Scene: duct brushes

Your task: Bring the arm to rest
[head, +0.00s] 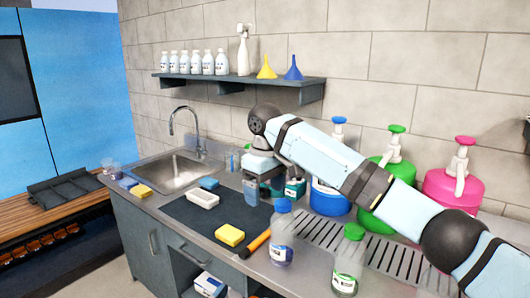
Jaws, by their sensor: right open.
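My right arm (335,160) reaches in from the lower right across the counter (160,205). Its light blue links run up to a dark wrist joint. My right gripper (264,196) hangs down from the wrist over the right part of the dark mat (205,217). It is open. Whether anything is between its fingers, and its exact height over the mat, I cannot tell. My left gripper is not in view.
Close to the arm stand blue, green (388,195) and pink (452,190) pump jugs and two capped bottles (282,243). The mat has a white tray (203,199), a yellow sponge (230,235) and an orange-handled tool (255,244). A sink (175,172) and loaded shelf (235,81) lie behind.

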